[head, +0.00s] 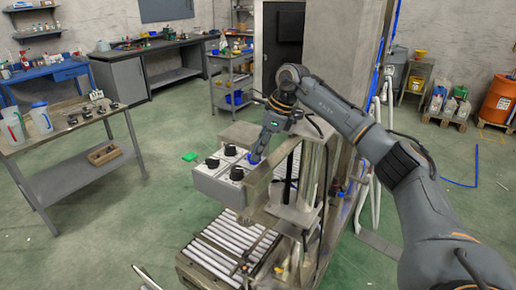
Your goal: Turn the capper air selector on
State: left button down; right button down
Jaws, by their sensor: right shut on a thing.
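A grey control box (220,186) with several black knobs on its sloped top is mounted on the machine in the middle of the head view. My right arm comes in from the right, and my right gripper (257,155) points down at the box's far right corner. It is shut on a knob there, which I take to be the capper air selector; the fingers mostly hide it, and a bit of blue shows at their tips. The knob's position cannot be read. My left gripper is not in view.
A roller conveyor (222,254) runs below the box, beside the machine's metal frame and posts. A steel table (70,140) with jugs and small black parts stands at the left.

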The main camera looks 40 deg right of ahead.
dwell(0.3)
jog(key=c, duration=1.4)
grip_release()
jog(key=v, duration=1.2)
jog(key=shift+w, duration=0.1)
jog(key=shift+f, duration=0.1)
